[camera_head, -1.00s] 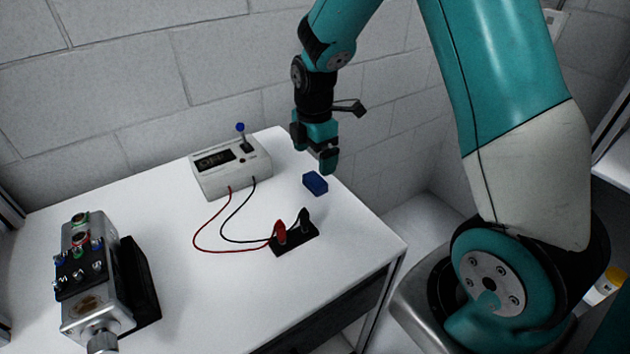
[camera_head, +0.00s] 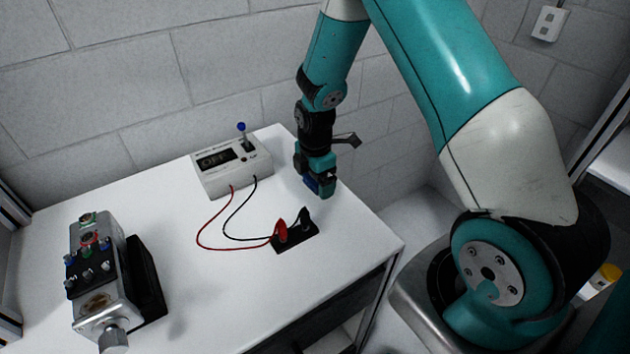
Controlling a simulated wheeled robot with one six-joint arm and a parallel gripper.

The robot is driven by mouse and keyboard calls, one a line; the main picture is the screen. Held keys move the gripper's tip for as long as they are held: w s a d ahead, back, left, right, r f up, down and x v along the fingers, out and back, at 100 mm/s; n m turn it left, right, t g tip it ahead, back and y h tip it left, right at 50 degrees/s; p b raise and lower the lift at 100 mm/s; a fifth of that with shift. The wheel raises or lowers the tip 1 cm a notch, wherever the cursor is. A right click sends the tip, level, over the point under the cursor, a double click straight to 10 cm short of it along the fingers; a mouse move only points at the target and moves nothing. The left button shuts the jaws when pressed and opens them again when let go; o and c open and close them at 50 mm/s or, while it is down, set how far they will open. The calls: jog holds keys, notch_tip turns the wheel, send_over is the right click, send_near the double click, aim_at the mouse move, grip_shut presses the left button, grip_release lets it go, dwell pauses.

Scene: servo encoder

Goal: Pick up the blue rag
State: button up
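The blue rag (camera_head: 311,183) is a small blue block shape near the table's back right edge. Only part of it shows, at the lower left of my gripper. My gripper (camera_head: 322,188) points down right at the rag, with its fingers low at the table top. One finger covers the right part of the rag. Whether the fingers are closed on the rag or only around it is hidden at this size.
A white meter box (camera_head: 228,170) with a blue-tipped lever stands left of my gripper. Red and black leads run to clips on a black block (camera_head: 293,238) in front. A metal servo unit (camera_head: 100,285) stands front left. The white table (camera_head: 215,290) is clear between them.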

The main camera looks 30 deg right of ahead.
jog(key=c, duration=0.9)
